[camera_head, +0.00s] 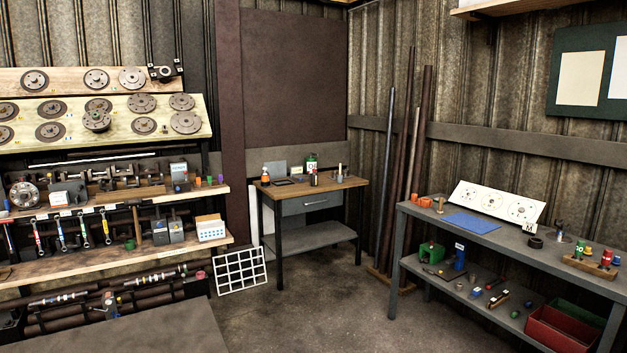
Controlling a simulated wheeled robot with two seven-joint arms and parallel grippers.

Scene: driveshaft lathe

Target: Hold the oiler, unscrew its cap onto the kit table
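Neither of my grippers shows in the head view. On the wooden-topped table (330,184) at the back middle stands a small green can with a white label (312,163), with a dark bottle-like item (314,180) in front of it. An orange bottle with a pale top (265,176) stands at that table's left end. I cannot tell which of these, if any, is the oiler, and no cap can be made out apart from a container. Which surface is the kit table is not clear from the picture.
A grey metal bench (510,243) on the right carries a blue mat (470,222), a white board (495,203) and a wooden rack (590,266). Loaded shelves (100,267) line the left. A white grid (240,271) leans by the shelves. The middle floor (300,310) is clear.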

